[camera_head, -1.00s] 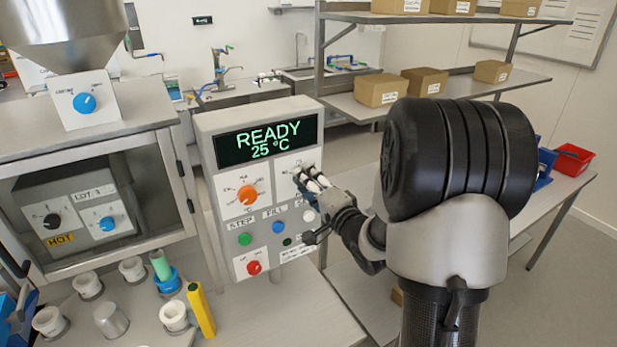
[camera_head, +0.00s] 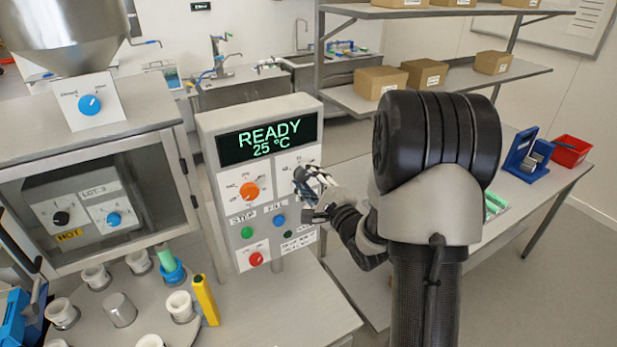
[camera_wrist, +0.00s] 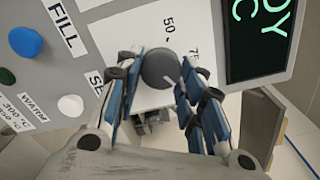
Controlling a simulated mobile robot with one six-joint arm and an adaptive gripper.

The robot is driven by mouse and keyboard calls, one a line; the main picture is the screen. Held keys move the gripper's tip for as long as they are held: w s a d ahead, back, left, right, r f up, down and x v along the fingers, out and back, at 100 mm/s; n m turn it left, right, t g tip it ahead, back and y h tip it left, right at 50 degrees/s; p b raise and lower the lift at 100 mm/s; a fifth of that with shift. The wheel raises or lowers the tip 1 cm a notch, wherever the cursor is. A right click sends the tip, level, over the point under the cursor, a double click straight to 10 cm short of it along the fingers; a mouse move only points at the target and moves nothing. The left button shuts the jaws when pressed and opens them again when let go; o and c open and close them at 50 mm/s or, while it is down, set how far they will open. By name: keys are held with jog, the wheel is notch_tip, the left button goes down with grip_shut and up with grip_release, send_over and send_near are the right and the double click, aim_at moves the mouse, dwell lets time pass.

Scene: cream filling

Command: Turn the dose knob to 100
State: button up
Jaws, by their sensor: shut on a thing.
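The dose knob (camera_wrist: 160,68) is a dark grey round knob on a white dial plate in the wrist view. A light pointer mark shows on its lower right, and the printed marks 50 and 75 are readable beside it. My gripper (camera_wrist: 154,76) has its blue-padded fingers shut on the knob, one on each side. In the head view my gripper (camera_head: 304,179) is at the right dial of the control panel (camera_head: 208,135) and hides the knob and most of its scale. The display (camera_head: 267,140) reads READY 25 °C.
An orange knob (camera_head: 249,191) is left of my gripper. Below are a green button (camera_head: 247,232), a blue button (camera_head: 279,220) and a red knob (camera_head: 256,259). Cups and a yellow marker-like object (camera_head: 206,299) stand on the bench. A shelf with boxes (camera_head: 380,82) is behind.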

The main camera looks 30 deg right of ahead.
dwell(0.3)
jog(key=o, duration=1)
jog(key=shift+o, duration=0.2)
jog(key=s, duration=0.7)
jog(key=shift+s+d, duration=0.15)
jog(key=shift+s, duration=0.1)
